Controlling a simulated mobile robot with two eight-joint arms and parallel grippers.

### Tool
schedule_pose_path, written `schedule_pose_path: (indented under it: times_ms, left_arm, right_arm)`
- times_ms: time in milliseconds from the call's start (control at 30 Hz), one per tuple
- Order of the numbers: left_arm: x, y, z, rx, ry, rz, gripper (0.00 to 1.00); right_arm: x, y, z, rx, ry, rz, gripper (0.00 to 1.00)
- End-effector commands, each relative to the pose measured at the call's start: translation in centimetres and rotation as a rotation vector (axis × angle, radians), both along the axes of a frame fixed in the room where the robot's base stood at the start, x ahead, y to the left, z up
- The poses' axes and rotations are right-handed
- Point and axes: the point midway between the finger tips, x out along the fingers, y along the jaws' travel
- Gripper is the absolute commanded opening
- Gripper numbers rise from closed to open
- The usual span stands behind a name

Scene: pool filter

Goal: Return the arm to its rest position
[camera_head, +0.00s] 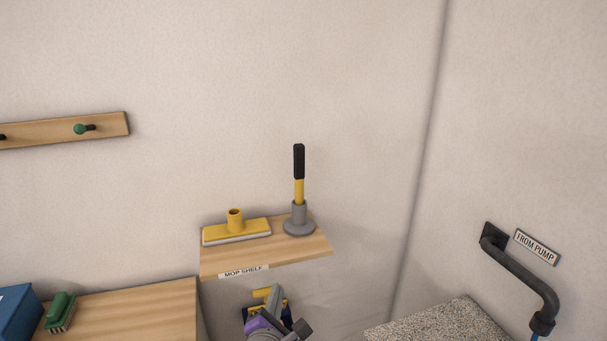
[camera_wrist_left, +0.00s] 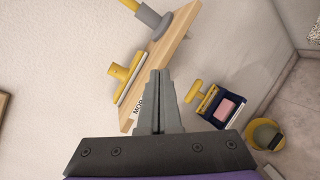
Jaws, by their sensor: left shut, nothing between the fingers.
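My left gripper (camera_head: 276,298) shows at the bottom middle of the head view, below the front edge of the mop shelf. In the left wrist view the left gripper's fingers (camera_wrist_left: 160,78) are closed together with nothing between them. In that view they point toward the wooden mop shelf (camera_wrist_left: 183,42) and overlap its edge in the picture. The gripper holds nothing. My right gripper is in neither view.
The mop shelf (camera_head: 220,264) bears a yellow mop head (camera_head: 235,232) and a black-and-yellow handle (camera_head: 299,175) upright in a grey base. A wooden counter (camera_head: 140,315) with a green brush (camera_head: 60,311) is at left. A dark pipe (camera_head: 525,275) and a speckled block (camera_head: 435,325) are at right.

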Motion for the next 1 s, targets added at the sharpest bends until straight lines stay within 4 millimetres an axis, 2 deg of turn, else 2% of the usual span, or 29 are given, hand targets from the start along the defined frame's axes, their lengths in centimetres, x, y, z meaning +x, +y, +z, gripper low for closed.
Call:
schedule_pose_path:
  times_ms: [33,67,167,267,333,400,500,600,700,800,1000]
  left_arm:
    - [-1.2,0.0,1.6,0.156,-0.025,-0.088,0.0]
    - [-2.0,-0.2,2.1,0.265,-0.038,-0.15,0.0]
    - [-5.2,-0.7,2.0,0.637,-0.051,-0.36,0.0]
    - [-9.2,-0.1,0.0,1.004,-0.015,-0.574,0.0]
    - [-12.2,1.3,-2.2,1.247,0.038,-0.731,0.0]
    - [-15.4,3.4,-4.4,1.459,0.11,-0.884,0.0]
    - [-19.4,6.9,-6.9,1.687,0.232,-1.082,0.0]
    - [-22.3,9.7,-8.3,1.816,0.332,-1.223,0.0]
    - [-24.0,11.3,-9.0,1.879,0.393,-1.307,0.0]
    - [-24.6,12.0,-9.3,1.9,0.417,-1.339,0.0]
    - [-24.7,12.0,-9.4,1.901,0.418,-1.341,0.0]
  right_arm:
    - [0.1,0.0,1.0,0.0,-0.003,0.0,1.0]
    - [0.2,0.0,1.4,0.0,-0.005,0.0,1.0]
    - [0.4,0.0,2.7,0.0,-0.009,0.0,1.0]
    - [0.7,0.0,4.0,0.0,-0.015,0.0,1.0]
    - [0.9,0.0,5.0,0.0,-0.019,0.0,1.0]
    - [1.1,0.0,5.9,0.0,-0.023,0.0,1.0]
    - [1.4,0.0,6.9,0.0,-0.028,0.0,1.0]
    - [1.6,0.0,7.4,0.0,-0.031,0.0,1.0]
    - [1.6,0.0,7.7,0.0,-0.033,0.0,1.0]
    - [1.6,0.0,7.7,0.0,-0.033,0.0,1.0]
    - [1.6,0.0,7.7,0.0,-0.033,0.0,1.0]
